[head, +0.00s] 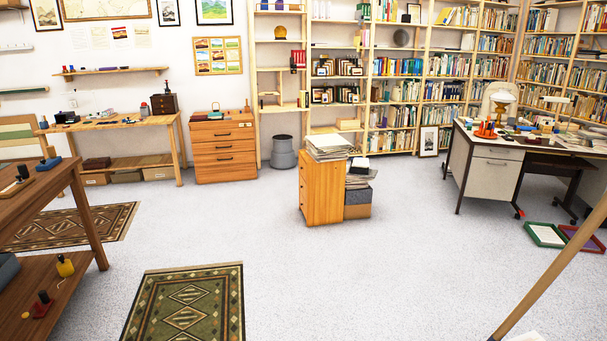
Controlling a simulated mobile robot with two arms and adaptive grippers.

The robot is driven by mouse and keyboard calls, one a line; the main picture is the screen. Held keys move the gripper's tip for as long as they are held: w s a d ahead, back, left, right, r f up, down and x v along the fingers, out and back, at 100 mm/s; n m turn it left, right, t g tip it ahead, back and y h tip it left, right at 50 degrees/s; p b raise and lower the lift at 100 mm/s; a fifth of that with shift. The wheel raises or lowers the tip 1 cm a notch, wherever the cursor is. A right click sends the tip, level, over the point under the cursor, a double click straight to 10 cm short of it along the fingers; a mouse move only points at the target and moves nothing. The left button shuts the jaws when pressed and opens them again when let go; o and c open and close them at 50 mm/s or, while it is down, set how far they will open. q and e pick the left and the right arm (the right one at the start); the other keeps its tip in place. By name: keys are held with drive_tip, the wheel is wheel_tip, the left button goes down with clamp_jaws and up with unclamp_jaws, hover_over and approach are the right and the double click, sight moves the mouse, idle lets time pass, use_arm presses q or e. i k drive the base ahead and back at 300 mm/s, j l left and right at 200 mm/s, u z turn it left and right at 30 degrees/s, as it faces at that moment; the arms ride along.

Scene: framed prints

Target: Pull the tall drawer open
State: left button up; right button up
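Several pieces with drawers stand in the room, and I cannot tell for certain which holds the tall drawer. The desk (460,165) at the right has a pale pedestal with a shallow front above a tall front (490,186); both look shut. A wooden chest of drawers (224,163) stands against the back wall with its stacked drawers shut. A small wooden cabinet (324,190) stands mid-floor with papers on top; drawer edges show faintly on its narrow left side. Neither of my grippers is in view.
A patterned rug (187,307) lies on the open grey floor in front. A wooden workbench (40,200) stands at the left. A long wooden bar (550,273) slants across the lower right.

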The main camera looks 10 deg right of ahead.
sight(487, 178)
drive_tip(key=i+j, duration=0.15)
drive_tip(key=i, duration=0.4)
drive_tip(key=i+j+z, duration=0.1)
drive_tip(key=i, duration=0.45)
drive_tip(key=i+j, duration=0.2)
drive_tip(key=i, duration=0.35)
drive_tip(key=i+j+z, duration=0.1)
drive_tip(key=i, duration=0.45)
drive_tip(key=i+l+z, duration=0.3)
drive_tip(key=i+z, duration=0.7)
drive_tip(key=i+j+z, duration=0.1)
drive_tip(key=i+z, duration=0.4)
drive_tip(key=i+j+z, duration=0.45)
drive_tip(key=i+l+z, duration=0.2)
drive_tip(key=i+z, duration=0.15)
drive_tip(key=i, duration=0.85)
drive_tip(key=i+z, duration=0.4)
drive_tip(key=i, duration=0.75)
drive_tip(key=i+l+u, duration=0.1)
drive_tip(key=i, duration=1.8)
